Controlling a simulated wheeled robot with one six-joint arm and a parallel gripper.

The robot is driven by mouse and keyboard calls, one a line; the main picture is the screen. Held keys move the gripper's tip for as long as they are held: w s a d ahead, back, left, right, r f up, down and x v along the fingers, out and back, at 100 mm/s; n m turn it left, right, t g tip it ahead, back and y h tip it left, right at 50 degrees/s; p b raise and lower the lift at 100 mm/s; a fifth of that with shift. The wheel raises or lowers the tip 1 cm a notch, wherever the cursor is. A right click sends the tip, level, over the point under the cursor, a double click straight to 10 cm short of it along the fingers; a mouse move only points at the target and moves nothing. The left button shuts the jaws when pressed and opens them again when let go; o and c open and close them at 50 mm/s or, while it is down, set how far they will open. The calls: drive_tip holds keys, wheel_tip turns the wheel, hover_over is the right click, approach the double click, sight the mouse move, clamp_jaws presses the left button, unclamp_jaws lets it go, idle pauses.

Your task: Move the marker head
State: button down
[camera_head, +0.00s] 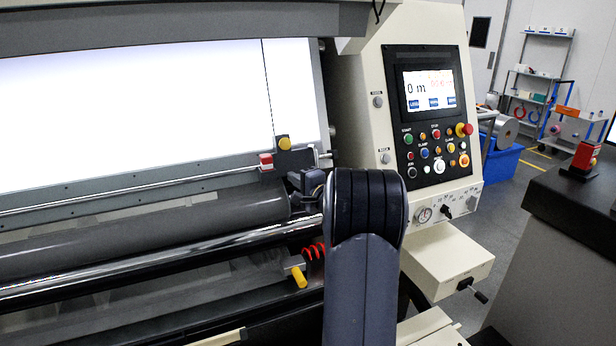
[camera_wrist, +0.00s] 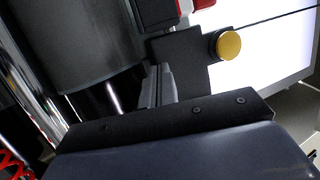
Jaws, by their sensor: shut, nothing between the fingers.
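The marker head (camera_head: 294,158) looks to be the dark block with a round yellow knob (camera_head: 285,143) on the rail at the right end of the bright panel. The block (camera_wrist: 183,60) and its yellow knob (camera_wrist: 229,46) also show in the wrist view. My gripper (camera_wrist: 158,72) is shut and empty, its fingertips close to the block's edge; I cannot tell whether they touch. In the head view my gripper (camera_head: 303,183) is just below the block, partly hidden behind my arm. A thin dark line rises from the block across the panel.
A red block (camera_head: 265,160) sits on the rail (camera_head: 150,190) just left of the marker head. A dark roller (camera_head: 140,230) and a shiny bar lie below. A yellow-handled part (camera_head: 298,275) and red coil are lower. The control panel (camera_head: 430,110) stands right.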

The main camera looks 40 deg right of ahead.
sight(277, 177)
drive_tip(key=shift+w+a+r, duration=0.15)
drive_tip(key=shift+a+r, duration=0.05)
drive_tip(key=shift+a, duration=0.9)
drive_tip(key=shift+a+f+p, duration=0.1)
drive_tip(key=shift+a+p, duration=0.1)
drive_tip(key=shift+p, duration=0.1)
drive_tip(key=shift+a+f, duration=0.1)
drive_tip(key=shift+w+a+b, duration=0.1)
drive_tip(key=shift+a+b, duration=0.1)
drive_tip(key=shift+b, duration=0.4)
drive_tip(key=w+a+b, duration=0.3)
drive_tip(key=a+b, duration=0.7)
drive_tip(key=a, duration=0.2)
drive_tip(key=w+a+b, duration=0.2)
drive_tip(key=a+b, duration=0.7)
drive_tip(key=a, duration=0.3)
drive_tip(key=shift+w+b, duration=0.35)
drive_tip(key=shift+w, duration=0.05)
